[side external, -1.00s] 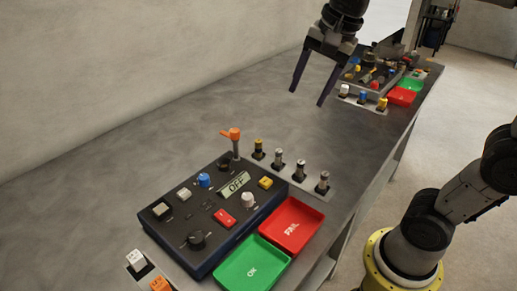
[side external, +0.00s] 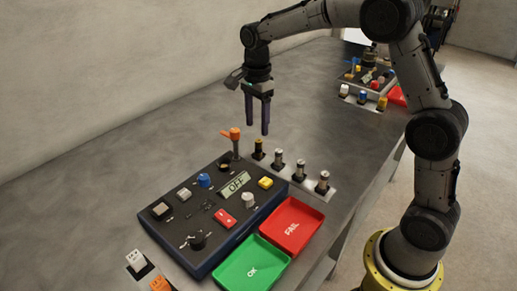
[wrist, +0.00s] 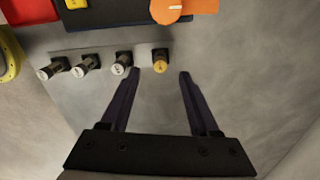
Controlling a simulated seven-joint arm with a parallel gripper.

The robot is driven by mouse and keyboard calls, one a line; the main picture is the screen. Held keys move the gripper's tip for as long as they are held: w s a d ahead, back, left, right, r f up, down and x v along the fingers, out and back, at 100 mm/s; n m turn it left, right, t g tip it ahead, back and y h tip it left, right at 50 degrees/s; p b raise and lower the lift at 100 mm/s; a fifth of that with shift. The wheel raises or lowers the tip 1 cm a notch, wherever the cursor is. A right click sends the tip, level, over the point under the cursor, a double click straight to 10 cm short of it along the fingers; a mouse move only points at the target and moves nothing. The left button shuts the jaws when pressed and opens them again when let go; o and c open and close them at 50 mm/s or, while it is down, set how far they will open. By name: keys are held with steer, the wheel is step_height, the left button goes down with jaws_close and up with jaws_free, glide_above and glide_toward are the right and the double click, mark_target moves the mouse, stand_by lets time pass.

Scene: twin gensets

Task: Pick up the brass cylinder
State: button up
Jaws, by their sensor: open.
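The brass cylinder (side external: 258,148) stands upright in a dark holder at the left end of a row on a light strip, beside the orange lever. In the wrist view the brass cylinder (wrist: 160,65) shows its yellow top, just beyond and between the two fingertips. My gripper (side external: 257,132) points down above the table near it, fingers apart and empty. In the wrist view my gripper (wrist: 160,73) is open, with nothing between its fingers. I cannot tell the exact height of the fingertips over the cylinder.
Several silver cylinders (side external: 300,170) stand in the same row. An orange lever (side external: 234,140) rises close by from the dark control panel (side external: 215,215), whose display reads OFF. A red FAIL tray (side external: 292,226) and green OK tray (side external: 252,265) lie in front.

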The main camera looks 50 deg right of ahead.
mark_target(259, 140)
steer(key=f, duration=0.8)
steer(key=shift+d+f, duration=0.25)
steer(key=shift+d, duration=0.05)
jaws_close()
steer(key=shift+r, duration=0.1)
